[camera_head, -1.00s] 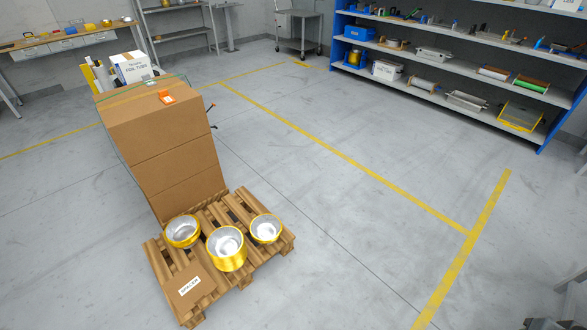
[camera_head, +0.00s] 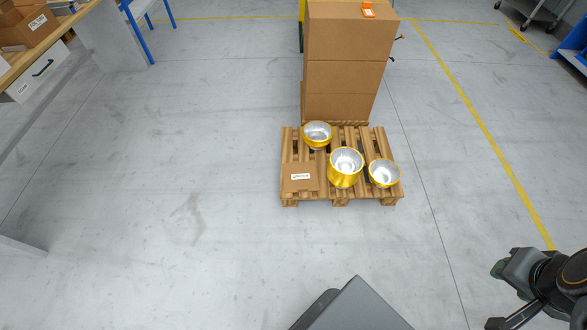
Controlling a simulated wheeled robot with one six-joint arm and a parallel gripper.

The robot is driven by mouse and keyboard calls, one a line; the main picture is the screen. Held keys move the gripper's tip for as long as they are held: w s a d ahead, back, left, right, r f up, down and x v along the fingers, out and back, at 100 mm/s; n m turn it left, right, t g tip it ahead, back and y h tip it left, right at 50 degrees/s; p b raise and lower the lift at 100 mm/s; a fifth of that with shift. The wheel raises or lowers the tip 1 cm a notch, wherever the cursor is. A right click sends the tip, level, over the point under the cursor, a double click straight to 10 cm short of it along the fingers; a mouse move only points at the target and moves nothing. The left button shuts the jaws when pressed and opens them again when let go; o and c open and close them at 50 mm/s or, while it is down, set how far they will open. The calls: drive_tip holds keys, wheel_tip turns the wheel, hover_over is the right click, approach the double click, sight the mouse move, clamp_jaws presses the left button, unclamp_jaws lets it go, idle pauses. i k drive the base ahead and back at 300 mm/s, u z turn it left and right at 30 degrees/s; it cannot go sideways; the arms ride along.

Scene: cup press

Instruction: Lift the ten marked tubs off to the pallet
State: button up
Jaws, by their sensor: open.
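Gold tubs with silvery insides stand on a wooden pallet (camera_head: 333,194). One tub (camera_head: 318,134) is at the back left, a taller one that may be a stack (camera_head: 345,168) is in the middle, and one (camera_head: 384,173) is at the front right. No marks on them can be made out. My gripper (camera_head: 496,296) is at the lower right edge, open and empty, well apart from the pallet. Its arm is partly cut off by the frame.
A flat cardboard box (camera_head: 300,178) with a label lies on the pallet's front left. Tall stacked cartons (camera_head: 345,75) stand behind it. A workbench (camera_head: 50,45) is at the upper left, with a blue-legged stand (camera_head: 140,15) near it. The floor left of the pallet is clear.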

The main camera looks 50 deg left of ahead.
sight(345, 163)
drive_tip(key=u, duration=1.7)
drive_tip(key=i, duration=1.65)
